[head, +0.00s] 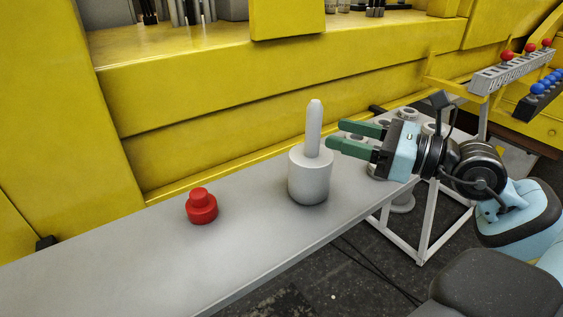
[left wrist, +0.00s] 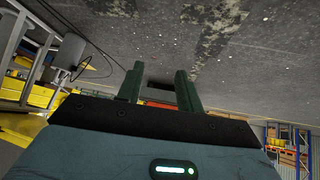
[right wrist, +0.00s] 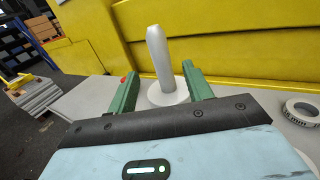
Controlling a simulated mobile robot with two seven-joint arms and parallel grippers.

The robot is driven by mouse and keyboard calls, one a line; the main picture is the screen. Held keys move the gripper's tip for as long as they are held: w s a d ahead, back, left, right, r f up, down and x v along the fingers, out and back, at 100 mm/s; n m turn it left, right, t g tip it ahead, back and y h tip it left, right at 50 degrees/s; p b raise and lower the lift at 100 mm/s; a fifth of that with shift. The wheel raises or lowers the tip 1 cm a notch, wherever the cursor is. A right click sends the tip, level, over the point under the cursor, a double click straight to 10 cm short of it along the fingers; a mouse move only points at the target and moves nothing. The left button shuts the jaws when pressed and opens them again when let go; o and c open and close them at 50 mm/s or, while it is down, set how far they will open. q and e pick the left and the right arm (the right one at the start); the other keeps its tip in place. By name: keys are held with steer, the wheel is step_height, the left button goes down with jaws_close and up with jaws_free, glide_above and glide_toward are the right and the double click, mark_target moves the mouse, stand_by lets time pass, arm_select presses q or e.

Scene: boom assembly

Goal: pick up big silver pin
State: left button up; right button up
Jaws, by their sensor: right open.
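The big silver pin (head: 309,180) stands upright on the grey table, a wide cylinder base with a narrower rod on top. In the right wrist view its rod (right wrist: 158,60) rises between the fingers, farther out than the fingertips. My right gripper (head: 334,132) is open, to the right of the rod at about its height, with fingers pointing at it and apart from it. It also shows in the right wrist view (right wrist: 160,85). My left gripper (left wrist: 158,80) is open and empty in the left wrist view, above dark floor; it is not in the head view.
A small red stepped piece (head: 202,207) sits on the grey table (head: 130,255) left of the pin. A yellow machine wall (head: 200,90) runs behind. A white-framed stand with round grey parts (head: 427,235) is at right. The table's left part is clear.

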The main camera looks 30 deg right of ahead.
mark_target(308, 123)
steer(key=x, duration=0.3)
steer(key=shift+r+p, duration=0.2)
steer(key=shift+p, duration=0.15)
steer(key=shift+w+a, duration=0.1)
steer(key=shift+w, duration=0.25)
steer(key=shift+p+x, duration=0.55)
steer(key=shift+x, duration=1.4)
steer(key=shift+w+a+f, duration=0.15)
steer(key=shift+w+f, duration=0.05)
steer(key=shift+w, duration=0.1)
arm_select(q)
steer(key=shift+w+a+r, duration=0.1)
steer(key=shift+w+r, duration=0.1)
steer(key=shift+r, duration=0.35)
steer(key=shift+w+a+r, duration=0.1)
steer(key=shift+w+r, duration=0.05)
steer(key=shift+r, duration=0.4)
arm_select(e)
steer(key=shift+c, duration=0.2)
